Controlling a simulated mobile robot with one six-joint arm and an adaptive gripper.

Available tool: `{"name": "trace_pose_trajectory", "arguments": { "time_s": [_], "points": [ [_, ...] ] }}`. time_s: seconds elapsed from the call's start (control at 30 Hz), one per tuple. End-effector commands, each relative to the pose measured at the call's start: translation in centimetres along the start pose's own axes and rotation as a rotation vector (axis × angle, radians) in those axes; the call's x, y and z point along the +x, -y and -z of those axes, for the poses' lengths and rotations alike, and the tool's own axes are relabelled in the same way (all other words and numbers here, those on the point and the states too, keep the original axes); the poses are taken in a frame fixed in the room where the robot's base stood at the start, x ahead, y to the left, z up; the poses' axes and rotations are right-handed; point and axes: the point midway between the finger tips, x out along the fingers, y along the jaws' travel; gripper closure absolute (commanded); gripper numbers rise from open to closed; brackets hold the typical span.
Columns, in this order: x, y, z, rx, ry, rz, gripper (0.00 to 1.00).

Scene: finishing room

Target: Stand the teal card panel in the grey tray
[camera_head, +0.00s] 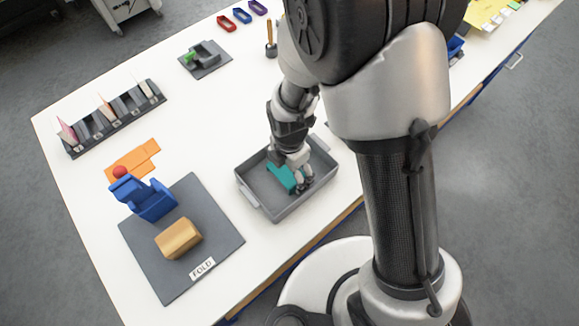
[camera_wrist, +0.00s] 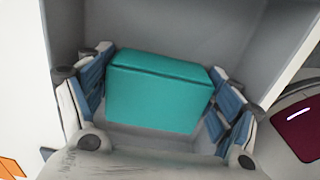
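The grey tray (camera_head: 256,200) stands on the white table near its front edge, and its walls (camera_wrist: 235,30) surround the view from my wrist. The teal card panel (camera_head: 280,176) is inside the tray, low down near the floor. In the wrist view the teal panel (camera_wrist: 158,98) is a block-like folded shape with a broad flat face and a narrow top face. My gripper (camera_head: 298,178) reaches down into the tray. Its blue-padded fingers (camera_wrist: 160,100) are on the panel's left and right sides and appear shut on it. The panel's underside is hidden.
Left of the tray, a dark FOLD mat (camera_head: 160,275) holds a tan block (camera_head: 179,239) and a blue holder with a red ball (camera_head: 146,198). Orange card (camera_head: 135,158) lies behind it. A slotted rack (camera_head: 115,117) stands at the far left. Bare table lies behind the tray.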

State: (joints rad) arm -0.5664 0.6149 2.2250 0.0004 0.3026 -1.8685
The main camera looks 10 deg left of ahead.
Motion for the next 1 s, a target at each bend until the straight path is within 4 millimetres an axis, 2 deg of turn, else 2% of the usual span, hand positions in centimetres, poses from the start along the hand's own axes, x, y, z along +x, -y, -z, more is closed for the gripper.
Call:
{"name": "trace_pose_trajectory", "arguments": {
  "time_s": [0.2, 0.53, 0.67, 0.77, 1.0],
  "points": [
    [-0.1, -0.1, 0.0, 0.000, 0.001, -0.002, 0.01],
    [-0.1, -0.1, 0.0, 0.000, 0.001, -0.003, 0.01],
    [-0.8, -0.1, 0.0, 0.000, 0.001, -0.004, 0.01],
    [-2.0, -0.2, -0.1, 0.000, 0.001, -0.005, 0.01],
    [-7.5, -0.2, -0.1, 0.000, 0.003, -0.008, 0.01]
  ]
}}
